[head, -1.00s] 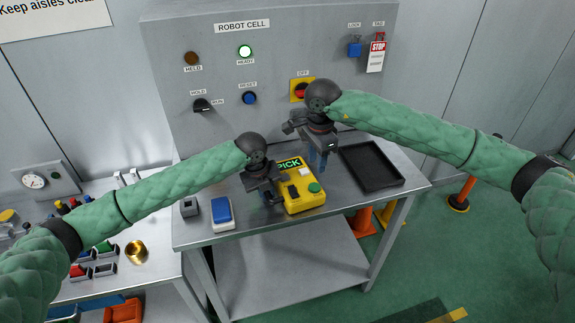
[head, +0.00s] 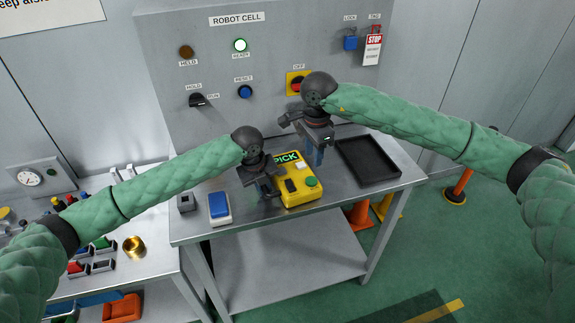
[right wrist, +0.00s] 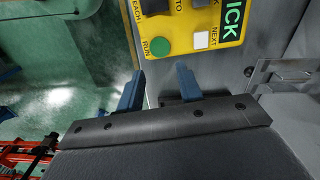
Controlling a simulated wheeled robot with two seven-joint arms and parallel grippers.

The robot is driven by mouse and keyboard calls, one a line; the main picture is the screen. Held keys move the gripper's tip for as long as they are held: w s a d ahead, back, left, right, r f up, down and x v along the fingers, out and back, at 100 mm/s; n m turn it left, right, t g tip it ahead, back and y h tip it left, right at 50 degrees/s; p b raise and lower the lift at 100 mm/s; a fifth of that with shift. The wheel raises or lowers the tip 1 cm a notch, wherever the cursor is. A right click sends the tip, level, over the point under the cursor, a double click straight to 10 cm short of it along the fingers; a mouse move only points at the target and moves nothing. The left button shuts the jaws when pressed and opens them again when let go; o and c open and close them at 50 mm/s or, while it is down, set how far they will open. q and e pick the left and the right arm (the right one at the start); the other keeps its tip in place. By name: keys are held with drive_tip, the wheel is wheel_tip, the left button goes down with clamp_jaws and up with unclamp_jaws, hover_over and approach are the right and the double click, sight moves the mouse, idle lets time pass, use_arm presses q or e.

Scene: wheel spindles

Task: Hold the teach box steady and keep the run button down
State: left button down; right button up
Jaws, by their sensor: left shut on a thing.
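The yellow teach box (head: 296,199) lies on the metal table, its display reading PICK. Its green run button (head: 311,181) is at the near right and shows in the right wrist view (right wrist: 159,46), labelled RUN, with nothing over it. A white button (right wrist: 201,40) labelled NEXT is beside it. My left gripper (head: 271,188) is shut on the teach box at its left side; the exact finger contact is hard to see. My right gripper (head: 318,156) is above the table behind the box's right side. Its blue fingers (right wrist: 157,88) are apart, with nothing between them.
A black tray (head: 398,176) lies right of the box. A blue-topped block (head: 219,208) and a small grey block (head: 186,202) lie left.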

idle(0.5)
clamp_jaws()
idle(1.6)
